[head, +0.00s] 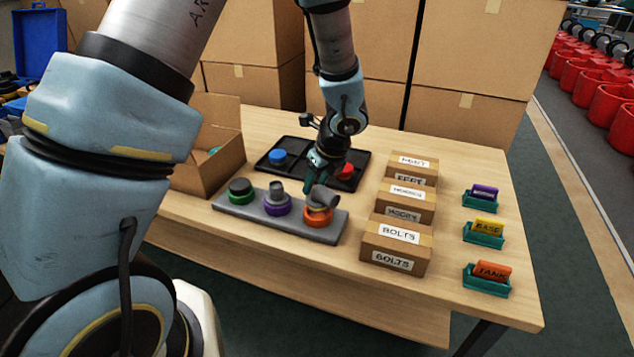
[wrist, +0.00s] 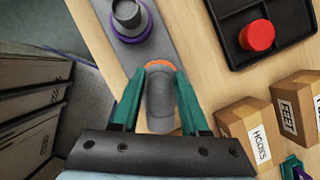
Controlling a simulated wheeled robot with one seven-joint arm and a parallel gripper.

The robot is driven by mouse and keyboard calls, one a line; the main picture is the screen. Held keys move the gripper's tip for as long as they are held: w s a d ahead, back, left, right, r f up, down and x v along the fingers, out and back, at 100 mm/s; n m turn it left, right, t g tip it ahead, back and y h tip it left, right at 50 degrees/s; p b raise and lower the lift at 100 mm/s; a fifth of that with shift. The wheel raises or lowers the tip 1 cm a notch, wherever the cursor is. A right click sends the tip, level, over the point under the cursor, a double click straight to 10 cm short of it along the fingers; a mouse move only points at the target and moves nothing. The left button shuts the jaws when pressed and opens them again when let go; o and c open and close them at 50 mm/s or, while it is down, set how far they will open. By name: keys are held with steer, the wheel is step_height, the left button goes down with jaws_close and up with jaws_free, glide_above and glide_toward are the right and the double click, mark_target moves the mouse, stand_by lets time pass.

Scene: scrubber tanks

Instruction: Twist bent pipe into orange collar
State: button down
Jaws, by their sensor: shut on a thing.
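The grey bent pipe (head: 326,197) stands at the orange collar (head: 318,217), on the right end of the grey base (head: 235,205). Its upper part leans to the right in the head view. I cannot tell how deep its lower end sits in the collar. My gripper (head: 314,183) comes down from above at the pipe. In the wrist view, its teal fingers (wrist: 160,82) are shut on either side of the bent pipe (wrist: 161,104), whose body hides most of the orange collar (wrist: 159,64).
A purple collar (head: 277,207) with a grey fitting and a green collar (head: 241,196) stand left on the base. Behind is a black tray (head: 302,150) with blue and red caps. Small labelled boxes (head: 396,240) stand to the right. An open carton (head: 205,160) is at left.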

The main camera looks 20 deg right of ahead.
steer(key=shift+f, duration=0.25)
steer(key=shift+f+b, duration=0.3)
steer(key=shift+b, duration=0.15)
steer(key=shift+f+b, duration=0.55)
steer(key=shift+f, duration=0.2)
stand_by(1.4)
stand_by(0.4)
steer(key=shift+m+h, duration=0.3)
steer(key=shift+m, duration=0.5)
steer(key=shift+b, duration=0.4)
steer(key=shift+m, duration=0.7)
steer(key=shift+h+b, duration=0.3)
steer(key=shift+w+d+m+b, duration=0.1)
steer(key=shift+m+b, duration=0.2)
steer(key=shift+m, duration=0.5)
